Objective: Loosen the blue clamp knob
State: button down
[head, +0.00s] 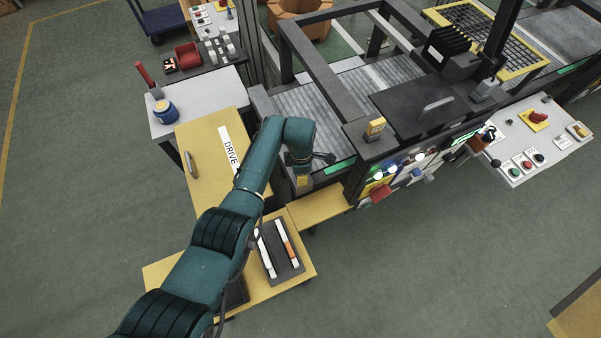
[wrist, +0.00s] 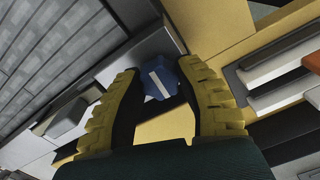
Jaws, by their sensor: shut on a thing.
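The blue clamp knob (wrist: 156,80) shows in the wrist view between the tips of my gripper (wrist: 158,78). It is a faceted blue knob with a white bar across its face. The two yellow, ribbed fingers close on it from both sides, so my gripper is shut on the knob. In the head view my gripper (head: 303,182) reaches down at the near left edge of the machine. The knob is hidden there behind the wrist and fingers.
A yellow ledge (head: 318,207) lies just below my gripper. A dark tray with white and orange bars (head: 279,250) sits on the yellow cart top nearby. The grey machine frame (head: 308,55) rises behind. A blue pot (head: 165,111) stands on the bench to the left.

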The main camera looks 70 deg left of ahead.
jog(key=shift+d+f, duration=0.1)
jog(key=shift+f, duration=0.1)
jog(key=c, duration=0.6)
grip_release()
jog(key=shift+r, duration=0.1)
jog(key=shift+r, duration=0.15)
notch_tip(320, 180, up, 12)
jog(key=shift+f, duration=0.1)
